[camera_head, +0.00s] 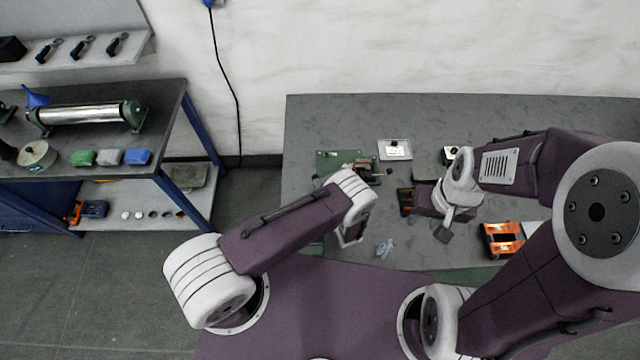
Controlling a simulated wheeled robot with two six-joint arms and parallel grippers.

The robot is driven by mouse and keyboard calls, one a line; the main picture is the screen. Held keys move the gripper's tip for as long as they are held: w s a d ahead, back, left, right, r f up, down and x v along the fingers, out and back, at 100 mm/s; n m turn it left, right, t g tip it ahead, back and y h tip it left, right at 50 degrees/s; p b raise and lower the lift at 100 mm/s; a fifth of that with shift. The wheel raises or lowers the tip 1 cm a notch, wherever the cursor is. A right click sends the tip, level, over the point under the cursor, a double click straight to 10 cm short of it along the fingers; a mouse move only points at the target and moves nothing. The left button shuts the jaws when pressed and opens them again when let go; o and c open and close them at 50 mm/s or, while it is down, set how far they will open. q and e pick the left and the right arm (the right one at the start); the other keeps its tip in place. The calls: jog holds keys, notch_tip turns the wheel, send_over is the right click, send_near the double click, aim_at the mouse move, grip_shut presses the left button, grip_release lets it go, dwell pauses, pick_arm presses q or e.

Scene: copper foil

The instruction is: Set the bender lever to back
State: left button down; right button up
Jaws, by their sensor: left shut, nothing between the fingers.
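A bench device on a green base plate (326,160), which looks like the bender, sits at the back left of the grey table. It has a reddish and metal middle part (358,168) and a small dark knob (389,171) at its right. I cannot make out clearly which way its lever is set. My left gripper (352,238) is shut and empty, pointing down in front of the device. My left wrist hides part of the device's front. My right gripper (446,228) is further right over the table, apart from the device; its finger gap is unclear.
An orange and black item (503,240) lies at the right, and a pale blue crumpled piece (385,247) near the front edge. A separate bench (90,170) with a metal roller (85,115) stands at the left.

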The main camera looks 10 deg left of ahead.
pick_arm(q)
jog(key=shift+w+a, duration=0.3)
jog(key=shift+w+a+f+b, duration=0.1)
jog(key=shift+w+a+b, duration=0.5)
jog(key=shift+a, duration=0.15)
jog(key=shift+w+a+b, duration=0.75)
jog(key=shift+w+a, duration=0.2)
jog(key=shift+w, duration=0.25)
jog(key=shift+w+a+b, duration=0.45)
jog(key=shift+w+b, duration=0.1)
jog(key=shift+w, duration=0.2)
jog(key=shift+w+a+b, duration=0.4)
jog(key=shift+w+b, duration=0.1)
jog(key=shift+w, duration=0.25)
jog(key=shift+w+r, duration=0.15)
jog(key=shift+r, duration=0.15)
